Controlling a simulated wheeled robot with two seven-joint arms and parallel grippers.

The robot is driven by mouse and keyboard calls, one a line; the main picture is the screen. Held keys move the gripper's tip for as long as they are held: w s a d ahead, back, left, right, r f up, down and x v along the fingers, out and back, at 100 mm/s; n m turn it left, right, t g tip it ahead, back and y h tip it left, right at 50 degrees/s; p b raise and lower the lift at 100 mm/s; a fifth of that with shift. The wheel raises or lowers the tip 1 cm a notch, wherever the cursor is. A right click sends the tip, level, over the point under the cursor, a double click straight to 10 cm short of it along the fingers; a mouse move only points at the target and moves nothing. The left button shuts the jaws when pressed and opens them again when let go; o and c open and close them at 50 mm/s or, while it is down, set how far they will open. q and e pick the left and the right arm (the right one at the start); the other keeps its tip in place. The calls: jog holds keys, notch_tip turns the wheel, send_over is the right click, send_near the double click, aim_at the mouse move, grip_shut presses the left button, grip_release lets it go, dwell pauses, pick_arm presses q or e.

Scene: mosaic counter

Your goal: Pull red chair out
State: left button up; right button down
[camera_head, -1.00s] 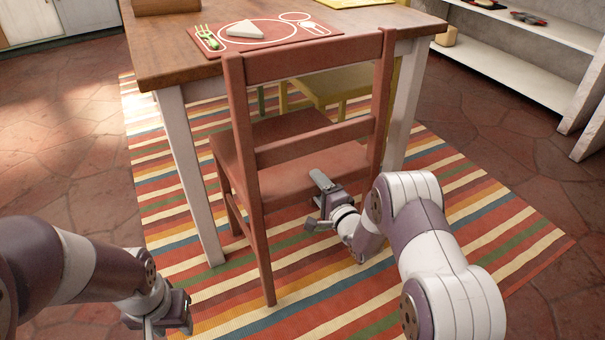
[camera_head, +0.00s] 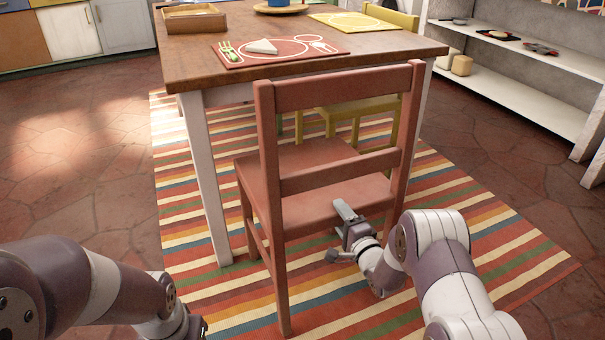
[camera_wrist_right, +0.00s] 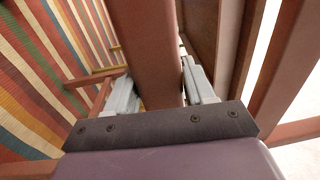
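The red chair (camera_head: 335,197) stands upright at the near side of the wooden table (camera_head: 300,50), its back toward me and its front part under the tabletop. My right gripper (camera_head: 341,234) is at the rear edge of the seat, with one finger above and one below. In the right wrist view, the fingers of my right gripper (camera_wrist_right: 162,92) close on both sides of the chair's red seat board (camera_wrist_right: 152,45). My left gripper (camera_head: 196,328) is low at the bottom edge, mostly cut off, away from the chair; its fingers cannot be made out.
A striped rug (camera_head: 470,235) lies under the chair and table. A white table leg (camera_head: 210,180) stands left of the chair. A yellow chair (camera_head: 345,112) is at the table's far side. White shelves (camera_head: 520,85) stand at the right. The tiled floor at left is clear.

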jog(key=shift+f+b, duration=0.4)
jog(key=shift+f, duration=0.4)
pick_arm(q)
jog(key=shift+f, duration=0.65)
pick_arm(e)
jog(key=c, duration=0.5)
grip_release()
jog(key=shift+o, duration=0.3)
jog(key=shift+f, duration=0.1)
jog(key=shift+s, duration=0.15)
